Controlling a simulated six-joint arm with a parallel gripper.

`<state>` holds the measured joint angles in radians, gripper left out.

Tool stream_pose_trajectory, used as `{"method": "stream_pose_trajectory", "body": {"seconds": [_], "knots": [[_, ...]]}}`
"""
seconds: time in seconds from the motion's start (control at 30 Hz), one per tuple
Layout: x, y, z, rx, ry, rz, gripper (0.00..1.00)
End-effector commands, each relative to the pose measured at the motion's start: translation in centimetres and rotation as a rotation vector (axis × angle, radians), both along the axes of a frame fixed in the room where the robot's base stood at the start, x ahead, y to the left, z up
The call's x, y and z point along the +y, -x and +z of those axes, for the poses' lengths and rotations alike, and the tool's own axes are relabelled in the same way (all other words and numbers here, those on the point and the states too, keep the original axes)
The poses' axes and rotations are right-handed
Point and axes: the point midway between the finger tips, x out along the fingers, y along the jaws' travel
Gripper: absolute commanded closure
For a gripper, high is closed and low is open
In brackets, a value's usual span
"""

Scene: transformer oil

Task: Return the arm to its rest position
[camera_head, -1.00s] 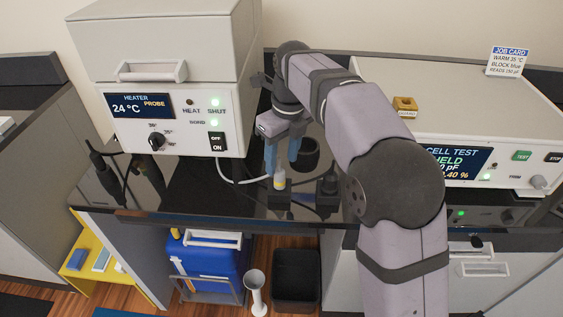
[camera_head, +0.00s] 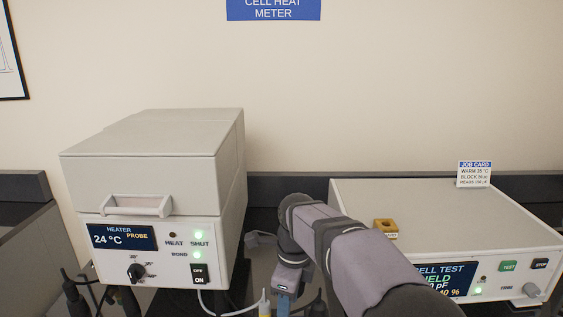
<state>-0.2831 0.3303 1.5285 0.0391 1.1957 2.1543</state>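My arm (camera_head: 345,262) reaches in from the bottom right, between the heater box and the cell test meter, and bends down at its far end.
The grey heater (camera_head: 150,190) at left reads 24 °C, with its lid shut. The cell test meter (camera_head: 440,215) at right carries a brass block (camera_head: 385,229) and a job card (camera_head: 474,174). A cable runs low beside the heater.

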Motion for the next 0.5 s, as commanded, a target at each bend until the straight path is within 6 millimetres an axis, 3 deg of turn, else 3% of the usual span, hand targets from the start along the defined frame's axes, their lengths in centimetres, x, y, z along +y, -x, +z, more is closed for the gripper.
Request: {"method": "stream_pose_trajectory", "body": {"seconds": [0.2, 0.5], "knots": [[-4.4, 3.8, -1.7, -0.007, 0.049, 0.433, 0.55], [-9.3, 10.4, -4.6, -0.006, 0.096, 1.049, 0.55]]}}
